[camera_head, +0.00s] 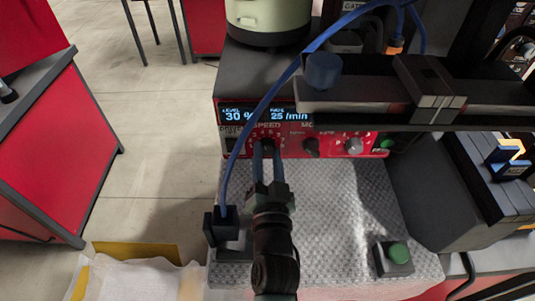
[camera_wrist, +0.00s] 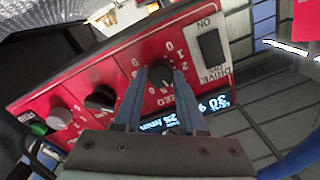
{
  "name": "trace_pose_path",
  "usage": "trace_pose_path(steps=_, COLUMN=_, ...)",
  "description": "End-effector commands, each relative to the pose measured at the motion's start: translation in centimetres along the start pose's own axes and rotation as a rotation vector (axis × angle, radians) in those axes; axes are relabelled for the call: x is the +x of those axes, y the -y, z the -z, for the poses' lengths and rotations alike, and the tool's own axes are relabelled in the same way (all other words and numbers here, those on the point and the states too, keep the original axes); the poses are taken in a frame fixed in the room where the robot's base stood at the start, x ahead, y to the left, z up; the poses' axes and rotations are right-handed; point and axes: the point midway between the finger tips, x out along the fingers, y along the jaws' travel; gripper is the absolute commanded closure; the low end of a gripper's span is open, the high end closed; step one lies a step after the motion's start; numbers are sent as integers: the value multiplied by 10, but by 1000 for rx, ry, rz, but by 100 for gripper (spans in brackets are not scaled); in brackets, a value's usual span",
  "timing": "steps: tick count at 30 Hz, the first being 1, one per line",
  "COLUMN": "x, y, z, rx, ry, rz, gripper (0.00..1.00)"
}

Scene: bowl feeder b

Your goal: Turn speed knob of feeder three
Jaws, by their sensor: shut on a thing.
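The red control panel (camera_head: 286,142) has a lit display (camera_head: 265,114) reading 30 % and 25 /min. The black speed knob (camera_wrist: 160,73) sits on a numbered dial at the panel's left in the head view, under the word SPEED. My gripper (camera_head: 266,153) reaches forward to it. In the wrist view my gripper's (camera_wrist: 157,86) two blue fingers are shut on the speed knob, one on each side. The fingers partly hide the knob and the dial's lower numbers.
On the same panel are another black knob (camera_head: 311,147), a grey knob (camera_head: 354,146) and a green button (camera_head: 387,144). A black DRIVE switch (camera_wrist: 211,48) is beside the dial. A dark track (camera_head: 360,98) overhangs the panel. A green-topped box (camera_head: 396,256) stands on the textured mat (camera_head: 335,245).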

Motion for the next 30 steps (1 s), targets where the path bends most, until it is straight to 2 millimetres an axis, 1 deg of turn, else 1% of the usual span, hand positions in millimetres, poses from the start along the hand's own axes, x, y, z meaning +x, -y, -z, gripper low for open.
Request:
trace_pose_path(steps=10, x=0, y=0, z=0, rx=2, ry=0, rz=0, gripper=100)
trace_pose_path(steps=11, x=0, y=0, z=0, rx=2, ry=0, rz=0, gripper=55)
trace_pose_path(steps=12, x=0, y=0, z=0, rx=2, ry=0, rz=0, gripper=47)
trace_pose_path(steps=15, x=0, y=0, z=0, rx=1, ry=0, rz=0, gripper=30)
trace_pose_path(steps=25, x=-2, y=0, z=0, rx=1, ry=0, rz=0, gripper=30)
trace_pose_path(steps=28, x=-9, y=-1, z=-1, rx=1, ry=1, rz=-1, gripper=30)
trace_pose_path(steps=30, x=-18, y=-1, z=-2, rx=1, ry=2, rz=-1, gripper=30)
